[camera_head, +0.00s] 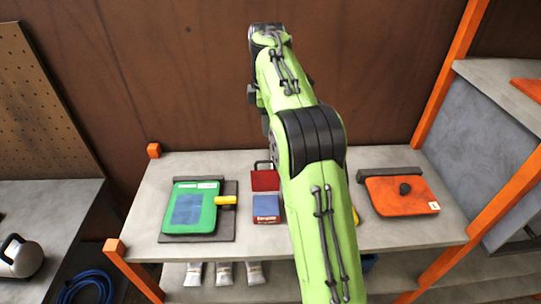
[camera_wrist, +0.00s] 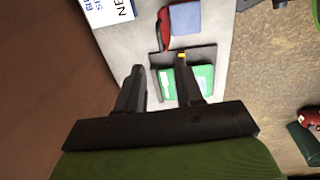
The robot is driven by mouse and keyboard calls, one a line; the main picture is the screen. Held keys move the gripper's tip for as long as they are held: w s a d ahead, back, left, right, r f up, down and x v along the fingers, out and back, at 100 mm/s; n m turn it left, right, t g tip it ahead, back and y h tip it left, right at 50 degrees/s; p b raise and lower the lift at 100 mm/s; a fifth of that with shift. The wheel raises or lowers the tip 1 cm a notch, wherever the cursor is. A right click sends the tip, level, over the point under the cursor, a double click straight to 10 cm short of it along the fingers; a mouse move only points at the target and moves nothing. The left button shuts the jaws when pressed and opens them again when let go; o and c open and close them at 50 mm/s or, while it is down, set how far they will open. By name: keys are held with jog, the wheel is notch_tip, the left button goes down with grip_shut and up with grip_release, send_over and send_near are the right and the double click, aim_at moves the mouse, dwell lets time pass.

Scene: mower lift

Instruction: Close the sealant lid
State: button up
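My gripper (camera_wrist: 160,68) is open and empty in the wrist view, its two dark fingers apart above the bench. Which item is the sealant is not legible. A small blue box (camera_head: 267,211) at mid-bench has a red panel (camera_head: 265,180) raised at its back, like an open lid. In the wrist view the red panel (camera_wrist: 164,28) stands beside the blue part (camera_wrist: 186,18). A green flat case (camera_head: 189,207) with a yellow latch (camera_head: 226,200) lies left of it, partly behind a finger in the wrist view.
An orange flat lid (camera_head: 400,195) with a black knob lies at the right of the grey bench (camera_head: 300,160). A yellow item is mostly hidden behind my arm. Orange posts (camera_head: 133,270) frame the bench. White tubes (camera_head: 224,273) lie on the shelf below.

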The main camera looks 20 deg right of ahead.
aim_at(266, 162)
jog(key=f+b, duration=0.1)
jog(key=f, duration=0.3)
jog(key=w+f+b, duration=0.1)
jog(key=f, duration=0.4)
jog(key=f+b, duration=0.1)
jog(key=f, duration=0.3)
jog(key=shift+w+f, duration=0.2)
jog(key=shift+w, duration=0.15)
grip_shut()
jog(key=shift+r, duration=0.1)
dwell(0.4)
